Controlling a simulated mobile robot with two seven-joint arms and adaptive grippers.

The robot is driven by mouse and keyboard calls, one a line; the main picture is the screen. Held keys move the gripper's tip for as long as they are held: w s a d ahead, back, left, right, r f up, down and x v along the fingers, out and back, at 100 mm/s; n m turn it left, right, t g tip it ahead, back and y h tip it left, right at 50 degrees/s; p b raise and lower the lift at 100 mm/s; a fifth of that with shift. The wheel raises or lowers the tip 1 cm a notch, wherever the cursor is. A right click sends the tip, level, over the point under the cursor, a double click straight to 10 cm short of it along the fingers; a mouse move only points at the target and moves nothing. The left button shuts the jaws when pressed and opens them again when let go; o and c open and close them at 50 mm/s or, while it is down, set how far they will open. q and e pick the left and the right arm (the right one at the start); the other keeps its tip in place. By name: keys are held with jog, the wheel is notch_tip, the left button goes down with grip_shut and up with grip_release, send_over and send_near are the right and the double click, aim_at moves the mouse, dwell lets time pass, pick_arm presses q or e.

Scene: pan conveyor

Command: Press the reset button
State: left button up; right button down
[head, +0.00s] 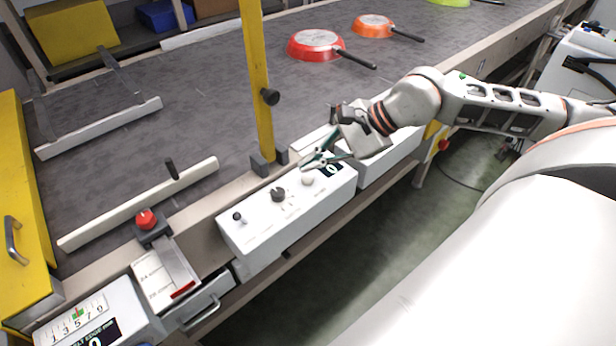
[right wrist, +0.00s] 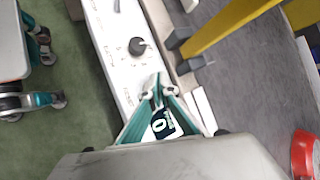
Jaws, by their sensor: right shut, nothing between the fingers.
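A white control box (head: 262,222) stands along the near side of the conveyor. On its top are a small black toggle (head: 237,217), a black knob (head: 278,195), a pale round button (head: 307,181) and a dark display (head: 333,168) reading 0. My left gripper is not in view.
A yellow post (head: 257,85) rises behind the box. A red button (head: 146,219) sits on a dark mount at the left. A red pan (head: 316,42) and an orange pan (head: 373,24) lie on the grey belt (head: 215,100). Floor is clear in front.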

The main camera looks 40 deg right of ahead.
aim_at(311, 179)
jog(key=shift+r+p, duration=0.45)
jog(key=shift+r, duration=1.55)
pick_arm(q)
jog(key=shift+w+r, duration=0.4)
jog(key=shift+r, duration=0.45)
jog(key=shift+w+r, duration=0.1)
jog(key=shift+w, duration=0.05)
